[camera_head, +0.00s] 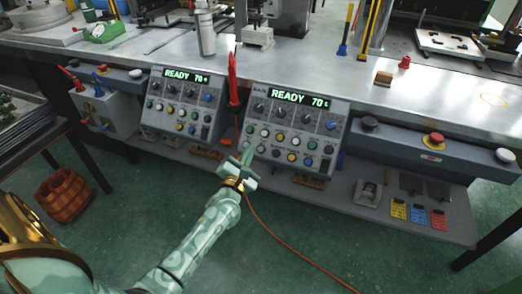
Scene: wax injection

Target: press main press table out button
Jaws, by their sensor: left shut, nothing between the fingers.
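The main control panel (291,133) is the right one of two grey panels on the bench front. Its green display reads READY 70 and it carries knobs and several coloured buttons. My left gripper (246,157) is shut and empty, with its tips at the left edge of this panel, near the lower button rows. I cannot tell whether the tips touch a button. The button labels are too small to read, so I cannot tell which one is the table out button. My right gripper is not in view.
A similar panel (181,105) stands to the left. A red-handled tool (233,80) hangs between the panels. A red emergency button (433,139) sits on the right rail. An orange cable (290,246) crosses the green floor. A wicker basket (65,196) stands at the left.

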